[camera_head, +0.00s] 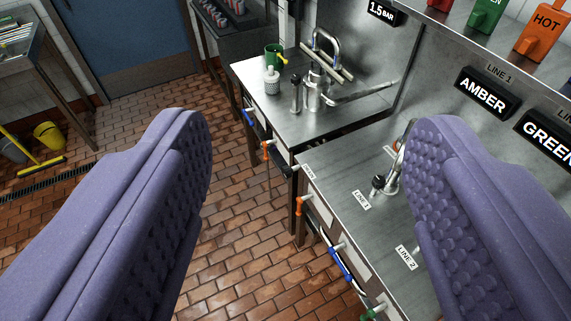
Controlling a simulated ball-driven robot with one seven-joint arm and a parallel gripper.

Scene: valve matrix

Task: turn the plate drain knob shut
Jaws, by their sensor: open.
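My gripper (308,125) is open, with its two purple padded fingers wide apart at the left and right of the view and nothing between them. It hangs in front of the steel counters. Between the fingers, a black knob (287,170) sticks out at the near corner of the far counter, beside a small white label (308,172) too small to read. An orange handle (267,149) and a blue handle (248,117) are farther along that front edge. I cannot tell for sure which one is the plate drain knob.
The near counter (335,180) carries LINE 1 and LINE 2 labels, with orange (301,206), blue (341,264) and green (373,312) handles along its front. The brick floor (232,200) is clear.

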